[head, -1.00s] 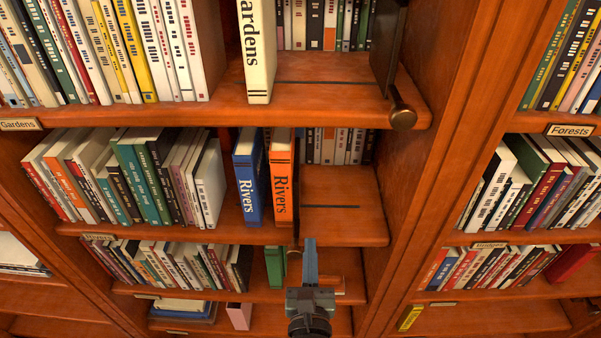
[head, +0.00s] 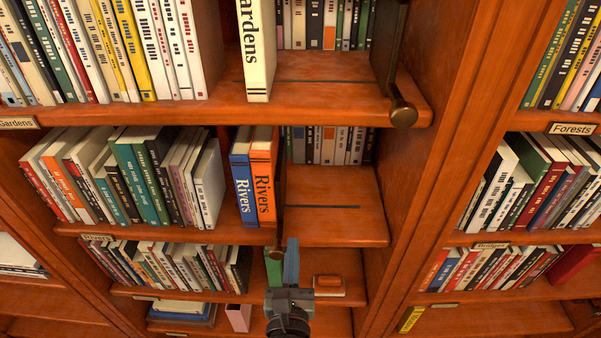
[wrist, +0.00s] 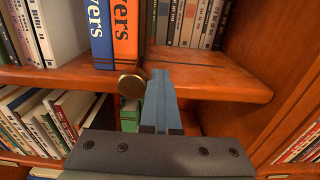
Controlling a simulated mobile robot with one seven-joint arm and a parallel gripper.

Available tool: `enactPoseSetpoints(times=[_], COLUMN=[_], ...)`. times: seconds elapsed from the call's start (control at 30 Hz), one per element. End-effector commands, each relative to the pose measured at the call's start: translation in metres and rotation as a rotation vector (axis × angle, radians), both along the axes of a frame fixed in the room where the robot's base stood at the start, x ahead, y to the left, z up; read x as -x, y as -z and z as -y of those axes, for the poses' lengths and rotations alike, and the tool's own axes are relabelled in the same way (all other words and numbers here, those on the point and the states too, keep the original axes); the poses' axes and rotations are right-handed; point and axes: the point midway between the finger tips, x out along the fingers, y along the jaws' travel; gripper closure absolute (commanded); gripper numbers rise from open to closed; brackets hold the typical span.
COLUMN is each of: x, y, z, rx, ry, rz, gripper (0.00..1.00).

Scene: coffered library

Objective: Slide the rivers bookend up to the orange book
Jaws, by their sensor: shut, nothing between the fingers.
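The orange Rivers book (head: 263,180) stands upright on the middle shelf, touching the blue Rivers book (head: 242,185) on its left. Both also show in the wrist view. The rivers bookend (head: 281,190) is a thin dark plate against or very close to the orange book's right side. Its round brass knob (wrist: 131,84) sticks out past the shelf's front edge. My gripper (head: 291,248) is shut and empty, its blue-grey fingers just right of the knob. The fingers (wrist: 160,85) look in contact with the knob or nearly so in the wrist view.
Right of the bookend, the middle shelf (head: 340,222) is bare at the front, with a dark slot; shorter books (head: 330,146) stand behind. A white book (head: 208,185) ends the row left of the blue book, across a small gap. Another bookend knob (head: 404,117) juts from the upper shelf.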

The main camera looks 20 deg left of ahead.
Motion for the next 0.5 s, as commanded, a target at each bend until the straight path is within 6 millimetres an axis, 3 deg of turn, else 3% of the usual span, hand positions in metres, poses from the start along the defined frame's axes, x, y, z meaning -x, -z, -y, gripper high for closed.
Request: enactPoseSetpoints(times=[0.03,0.5], x=[0.002,0.007], y=[0.0,0.0], z=[-0.008,-0.024], rx=[-0.001,-0.001], ry=[-0.014,-0.016], rz=[0.001,0.002], gripper=[1.0,1.0])
